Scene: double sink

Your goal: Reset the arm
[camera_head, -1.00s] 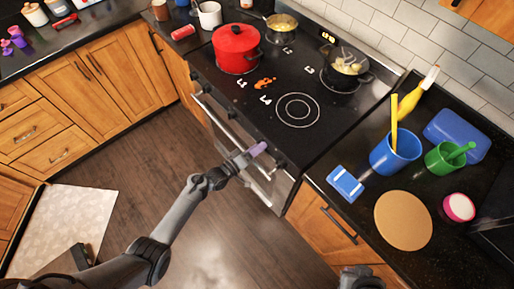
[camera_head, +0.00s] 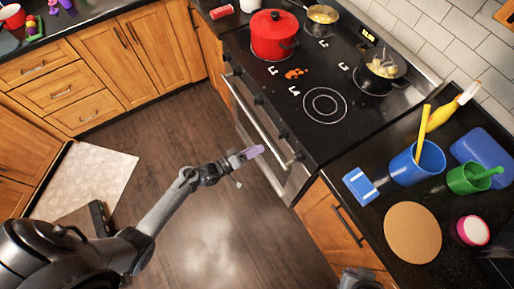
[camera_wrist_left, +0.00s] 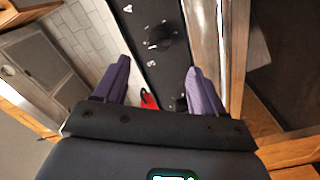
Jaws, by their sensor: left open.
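In the head view my left arm comes in from the lower left over the floor. My left gripper (camera_head: 248,158) has purple fingers and shows just left of the oven front and its handle (camera_head: 258,122). In the left wrist view the two purple fingers (camera_wrist_left: 160,82) are spread apart with nothing held between them. A grey part of my own body shows at the bottom edge of the head view; no right gripper fingers show.
The stove (camera_head: 325,105) carries a red pot (camera_head: 272,36) and two pans with food. Bare floor (camera_head: 200,235) surrounds my left arm.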

